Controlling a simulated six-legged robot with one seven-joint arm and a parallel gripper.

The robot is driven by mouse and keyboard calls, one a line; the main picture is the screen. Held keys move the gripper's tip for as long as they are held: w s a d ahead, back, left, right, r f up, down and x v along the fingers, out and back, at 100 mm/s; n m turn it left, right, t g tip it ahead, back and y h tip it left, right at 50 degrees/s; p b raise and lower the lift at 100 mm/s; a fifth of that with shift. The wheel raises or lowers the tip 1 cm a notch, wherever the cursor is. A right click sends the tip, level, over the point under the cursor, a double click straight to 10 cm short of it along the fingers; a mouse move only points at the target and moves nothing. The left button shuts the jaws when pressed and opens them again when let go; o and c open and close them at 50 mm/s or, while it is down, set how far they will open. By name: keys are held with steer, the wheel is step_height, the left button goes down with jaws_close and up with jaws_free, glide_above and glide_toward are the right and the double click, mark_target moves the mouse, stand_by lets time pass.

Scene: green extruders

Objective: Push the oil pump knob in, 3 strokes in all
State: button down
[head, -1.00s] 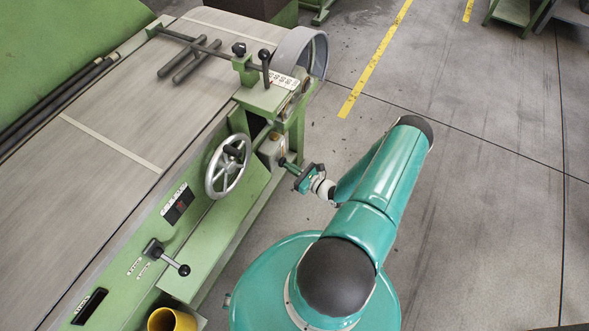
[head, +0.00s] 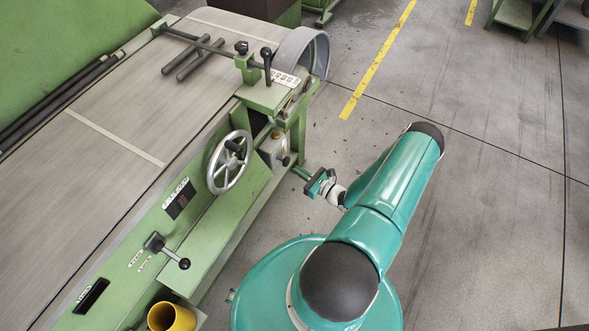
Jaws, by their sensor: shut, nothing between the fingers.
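The oil pump (head: 271,150) is a pale grey box with an amber-brown cap on the end of the green machine. Its small dark knob (head: 286,161) sticks out at the box's lower right. My gripper (head: 296,170) is shut and empty, its tips pointing at the knob from the lower right. A small gap shows between the tips and the knob. The exact depth of the knob in the box is too small to tell.
A silver handwheel (head: 229,162) stands just left of the pump. A black-knobbed lever (head: 266,62) rises above it, beside a grey curved guard (head: 304,50). Open floor lies to the right.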

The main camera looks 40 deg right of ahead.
steer(key=v, duration=0.8)
steer(key=shift+s, duration=0.3)
steer(key=shift+d, duration=0.1)
steer(key=shift+s, duration=0.1)
